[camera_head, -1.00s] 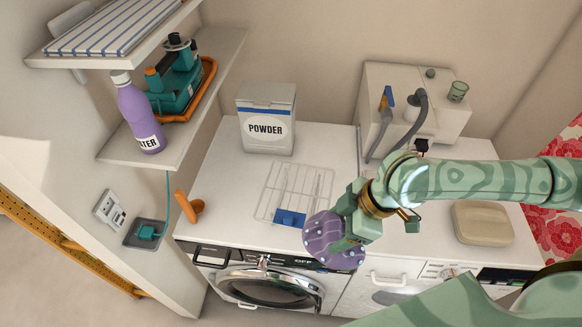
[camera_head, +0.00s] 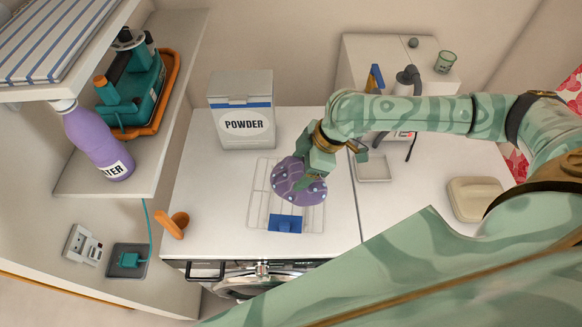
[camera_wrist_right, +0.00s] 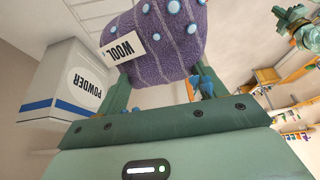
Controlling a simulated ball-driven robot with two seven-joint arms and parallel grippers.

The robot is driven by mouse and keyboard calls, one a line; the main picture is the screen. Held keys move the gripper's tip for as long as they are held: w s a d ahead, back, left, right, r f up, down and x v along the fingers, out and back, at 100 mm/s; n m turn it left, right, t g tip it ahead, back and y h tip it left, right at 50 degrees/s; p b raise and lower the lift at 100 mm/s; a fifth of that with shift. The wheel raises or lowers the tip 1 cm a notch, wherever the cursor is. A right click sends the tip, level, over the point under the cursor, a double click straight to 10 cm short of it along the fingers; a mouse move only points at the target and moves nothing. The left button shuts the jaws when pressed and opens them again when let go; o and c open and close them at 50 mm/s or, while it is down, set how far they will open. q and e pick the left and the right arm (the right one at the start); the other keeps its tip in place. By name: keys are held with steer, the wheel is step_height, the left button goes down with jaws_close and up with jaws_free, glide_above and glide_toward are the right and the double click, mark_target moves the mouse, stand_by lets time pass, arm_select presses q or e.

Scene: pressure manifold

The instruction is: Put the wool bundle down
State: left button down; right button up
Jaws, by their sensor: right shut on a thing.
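The wool bundle (camera_head: 299,183) is a rounded purple bundle with pale blue dots. In the right wrist view the bundle (camera_wrist_right: 165,45) carries a white WOOL label. My right gripper (camera_head: 310,178) is shut on it, with a green finger (camera_wrist_right: 120,95) on either side. In the head view the bundle overlaps the wire rack (camera_head: 262,200) on the white counter. I cannot tell whether it touches the rack. A green part at the upper right of the wrist view appears to be my left gripper (camera_wrist_right: 297,28); its jaw state is unclear.
A POWDER box (camera_head: 243,110) stands behind the rack. A blue block (camera_head: 285,224) sits at the rack's front edge. An orange object (camera_head: 175,225) is at the counter's left edge. A small grey tray (camera_head: 373,170) and a beige lidded box (camera_head: 476,198) are to the right.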

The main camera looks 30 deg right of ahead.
steer(key=shift+w+d+f+b, duration=0.15)
steer(key=shift+w+f+b, duration=0.1)
steer(key=shift+w+f, duration=1.1)
steer(key=shift+w+d+f+b, duration=0.2)
steer(key=shift+w+f, duration=0.65)
steer(key=shift+f, duration=1.05)
steer(key=shift+w+d+f+b, duration=0.1)
steer(key=shift+w+f+b, duration=0.15)
steer(key=shift+w+f, duration=1.1)
steer(key=shift+s+f, duration=0.25)
steer(key=shift+f, duration=0.1)
steer(key=o, duration=1.7)
steer(key=shift+d+r, duration=0.1)
steer(key=shift+r, duration=0.2)
steer(key=v, duration=1.1)
steer(key=shift+r+p, duration=0.25)
steer(key=shift+p, duration=0.15)
